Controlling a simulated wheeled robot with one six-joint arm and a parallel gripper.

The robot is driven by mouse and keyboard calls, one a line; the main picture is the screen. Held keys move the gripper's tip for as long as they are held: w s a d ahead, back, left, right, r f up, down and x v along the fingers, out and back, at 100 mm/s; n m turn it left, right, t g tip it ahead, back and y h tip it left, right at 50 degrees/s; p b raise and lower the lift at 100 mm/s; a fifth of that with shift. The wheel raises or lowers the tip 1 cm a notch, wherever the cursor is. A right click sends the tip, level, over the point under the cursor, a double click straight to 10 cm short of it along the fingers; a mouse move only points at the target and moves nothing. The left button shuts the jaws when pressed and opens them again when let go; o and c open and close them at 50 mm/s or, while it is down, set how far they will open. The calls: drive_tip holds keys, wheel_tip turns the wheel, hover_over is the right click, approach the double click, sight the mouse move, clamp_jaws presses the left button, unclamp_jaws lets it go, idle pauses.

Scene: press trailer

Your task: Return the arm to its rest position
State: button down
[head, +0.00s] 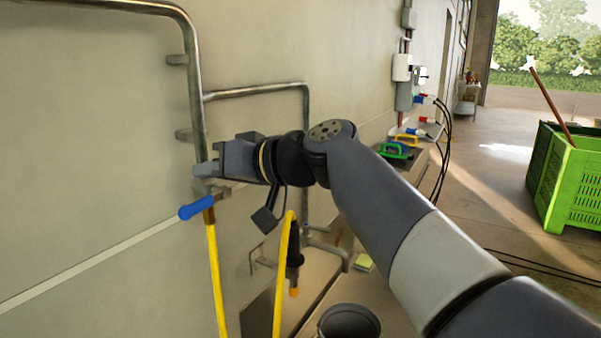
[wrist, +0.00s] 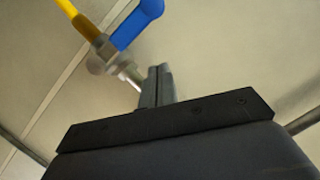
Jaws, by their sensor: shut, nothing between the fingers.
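My arm reaches from the lower right toward the wall in the head view. My gripper (head: 205,170) is at its end, close to a metal pipe (head: 193,90) and just above a tap with a blue lever (head: 196,207). In the wrist view my gripper's fingers (wrist: 158,72) are together with nothing between them. The blue lever (wrist: 138,25) and the metal tap body (wrist: 105,50) lie beyond the fingertips there. I cannot tell whether the fingers touch the tap or pipe.
A yellow hose (head: 215,270) hangs from the tap. A second pipe (head: 270,89) runs along the wall (head: 100,130). A dark bucket (head: 348,322) stands below my arm. A green crate (head: 567,180) stands at the right, with open floor (head: 490,195) before it.

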drive_tip(key=shift+w+d+r+m+g+y+p, duration=0.1)
drive_tip(key=shift+w+d+r+m+y+p, duration=0.25)
drive_tip(key=shift+m+p, duration=0.7)
drive_tip(key=shift+w+d+r+m+g+y+p, duration=0.15)
drive_tip(key=shift+w+d+m+p, duration=0.4)
drive_tip(key=shift+p, duration=0.8)
drive_tip(key=shift+w+d+r+m+g+y+p, duration=0.1)
drive_tip(key=shift+w+d+m+y+p, duration=0.3)
drive_tip(key=shift+m+p, duration=0.75)
drive_tip(key=shift+a, duration=0.15)
drive_tip(key=shift+f, duration=0.1)
